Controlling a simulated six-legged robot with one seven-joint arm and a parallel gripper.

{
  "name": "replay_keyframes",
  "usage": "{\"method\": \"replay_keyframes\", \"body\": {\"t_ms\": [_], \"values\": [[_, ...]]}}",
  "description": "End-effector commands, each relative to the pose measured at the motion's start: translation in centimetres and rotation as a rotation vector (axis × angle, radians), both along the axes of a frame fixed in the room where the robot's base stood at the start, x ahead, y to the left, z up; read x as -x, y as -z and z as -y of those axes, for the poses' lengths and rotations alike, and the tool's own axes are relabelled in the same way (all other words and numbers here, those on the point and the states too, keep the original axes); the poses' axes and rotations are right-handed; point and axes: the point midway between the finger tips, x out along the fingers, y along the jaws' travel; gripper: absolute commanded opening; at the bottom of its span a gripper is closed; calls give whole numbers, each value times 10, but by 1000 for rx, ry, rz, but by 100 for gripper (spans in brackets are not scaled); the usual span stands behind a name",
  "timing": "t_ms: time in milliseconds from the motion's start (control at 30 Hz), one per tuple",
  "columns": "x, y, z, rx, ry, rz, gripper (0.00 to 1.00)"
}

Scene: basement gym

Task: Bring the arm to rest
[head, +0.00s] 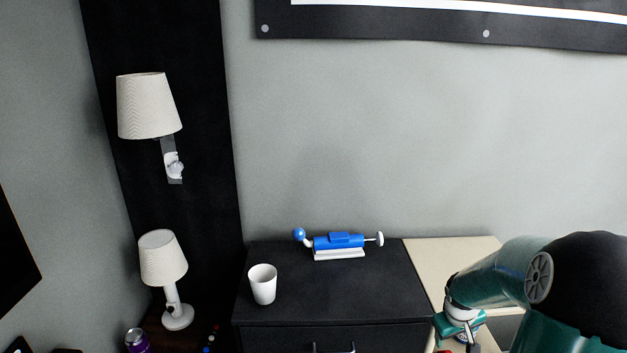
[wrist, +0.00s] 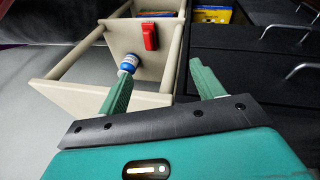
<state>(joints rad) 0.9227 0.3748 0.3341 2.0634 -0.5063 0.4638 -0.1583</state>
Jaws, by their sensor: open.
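My arm reaches in from the right side of the head view, bent downward at the beige shelf unit (head: 455,250). My gripper (wrist: 161,68) shows in the wrist view with its two green fingers apart and nothing held between them. Beyond the fingers stands the beige shelf unit (wrist: 90,85). A small blue-and-white jar (wrist: 128,64) is on it, close past the left fingertip. I cannot tell the exact gap. A red object (wrist: 149,36) is farther in. In the head view the gripper is mostly hidden by my arm.
A black dresser (head: 330,290) stands left of the shelf, with a white cup (head: 263,284) and a blue-and-white device (head: 339,243) on top. Its drawer handles (wrist: 283,28) stick out. A table lamp (head: 163,262), wall lamp (head: 149,106) and purple can (head: 137,341) are at the left.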

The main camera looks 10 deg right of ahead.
Motion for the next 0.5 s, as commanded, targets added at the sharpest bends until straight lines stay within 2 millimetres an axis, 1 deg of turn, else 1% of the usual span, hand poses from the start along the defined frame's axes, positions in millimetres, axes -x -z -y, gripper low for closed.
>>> {"method": "replay_keyframes", "body": {"t_ms": [33,100,167,200,367,500], "values": [[-3,-21,-18,20,-9,6,67],[-4,-45,-41,36,-12,13,67],[-3,-64,-61,47,-13,21,67],[-1,-77,-74,52,-13,28,67],[11,-123,-129,57,-15,72,67],[30,-156,-177,39,-18,120,67]]}}
